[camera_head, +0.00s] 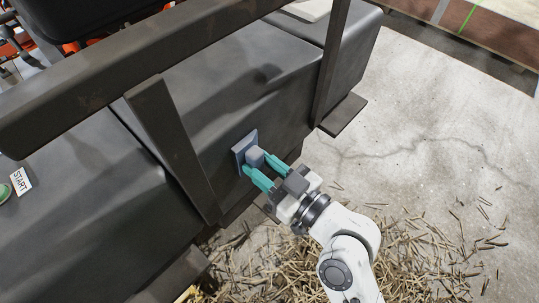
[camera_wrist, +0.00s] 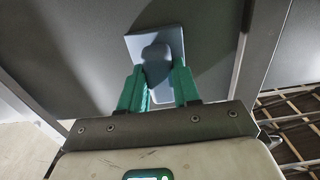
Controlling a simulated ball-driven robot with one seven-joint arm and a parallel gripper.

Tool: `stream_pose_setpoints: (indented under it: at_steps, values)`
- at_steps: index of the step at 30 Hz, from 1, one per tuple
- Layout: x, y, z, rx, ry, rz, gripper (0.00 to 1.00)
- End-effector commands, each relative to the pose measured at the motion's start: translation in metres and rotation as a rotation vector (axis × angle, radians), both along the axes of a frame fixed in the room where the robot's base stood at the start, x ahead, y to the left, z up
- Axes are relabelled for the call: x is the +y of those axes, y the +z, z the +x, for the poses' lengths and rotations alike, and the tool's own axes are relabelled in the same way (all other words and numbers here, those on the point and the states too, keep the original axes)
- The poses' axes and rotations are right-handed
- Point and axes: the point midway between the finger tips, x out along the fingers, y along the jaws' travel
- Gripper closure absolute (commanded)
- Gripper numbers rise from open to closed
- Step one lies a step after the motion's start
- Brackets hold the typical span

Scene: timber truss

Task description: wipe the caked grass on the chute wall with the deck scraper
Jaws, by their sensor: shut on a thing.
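The deck scraper (camera_head: 239,149) is a blue-grey square plate with a block-shaped grip. My gripper (camera_head: 264,171) is shut on the scraper's grip, with a teal finger on each side. The plate lies flat against or very close to the dark grey chute wall (camera_head: 290,82); I cannot tell whether it touches. In the wrist view the scraper (camera_wrist: 172,36) is at the top centre, between the green fingers of my gripper (camera_wrist: 160,82). No caked grass shows on the visible wall; any under the plate is hidden.
A dark metal rail (camera_head: 110,70) crosses above the wall, with a post (camera_head: 172,145) left of the scraper and another post (camera_head: 331,65) to the right. Loose straw (camera_head: 415,255) covers the concrete floor below. Open floor (camera_head: 430,110) lies to the right.

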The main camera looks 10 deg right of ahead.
Motion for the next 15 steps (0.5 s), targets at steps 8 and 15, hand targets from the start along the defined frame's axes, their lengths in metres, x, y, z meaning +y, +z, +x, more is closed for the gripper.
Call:
stream_pose_setpoints:
  at_steps: [8, 15]
  values:
    - [0.008, 0.002, -0.005, 0.001, 0.0, 0.001, 0.93]
    - [0.025, 0.002, -0.015, 0.0, 0.001, 0.0, 0.93]
